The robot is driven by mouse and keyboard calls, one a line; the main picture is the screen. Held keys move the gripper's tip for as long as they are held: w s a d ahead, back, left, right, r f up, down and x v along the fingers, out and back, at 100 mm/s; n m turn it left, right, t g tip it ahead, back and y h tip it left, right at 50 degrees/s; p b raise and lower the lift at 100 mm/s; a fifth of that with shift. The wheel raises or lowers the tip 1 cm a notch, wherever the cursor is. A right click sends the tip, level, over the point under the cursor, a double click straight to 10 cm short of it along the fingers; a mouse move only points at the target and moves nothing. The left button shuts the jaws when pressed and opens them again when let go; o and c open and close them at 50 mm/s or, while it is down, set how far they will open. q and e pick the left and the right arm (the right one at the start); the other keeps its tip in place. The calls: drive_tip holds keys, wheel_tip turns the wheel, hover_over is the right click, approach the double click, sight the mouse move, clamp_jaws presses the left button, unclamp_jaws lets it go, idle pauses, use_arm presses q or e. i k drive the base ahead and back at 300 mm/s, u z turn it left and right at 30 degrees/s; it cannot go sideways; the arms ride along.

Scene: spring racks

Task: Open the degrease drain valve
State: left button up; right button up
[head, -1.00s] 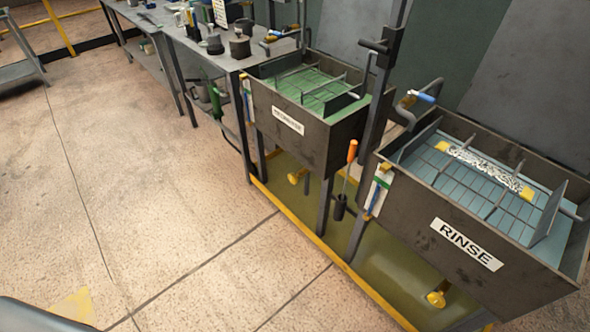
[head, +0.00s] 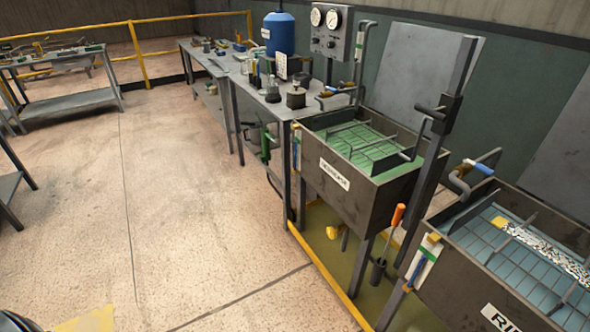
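The degrease tank (head: 335,196) is a dark metal box with a white label and green liquid over a wire grid. It stands right of centre in the head view. A yellow valve handle (head: 333,232) shows below the tank, low at its front. I cannot tell the valve's setting at this size. Neither of my grippers is in view.
The rinse tank (head: 458,275) stands at the lower right, partly cut off. An orange-handled tool (head: 397,217) hangs between the tanks. A yellow floor edge (head: 325,271) runs before them. A workbench (head: 262,105) stands behind.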

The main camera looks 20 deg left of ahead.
sight(331, 231)
drive_tip(key=u, duration=0.7)
drive_tip(key=i, duration=0.65)
drive_tip(key=u, duration=0.9)
drive_tip(key=i, duration=0.75)
drive_tip(key=z, duration=0.65)
drive_tip(key=i, duration=0.8)
drive_tip(key=z, duration=0.1)
drive_tip(key=k, duration=1.05)
drive_tip(key=z, duration=1.4)
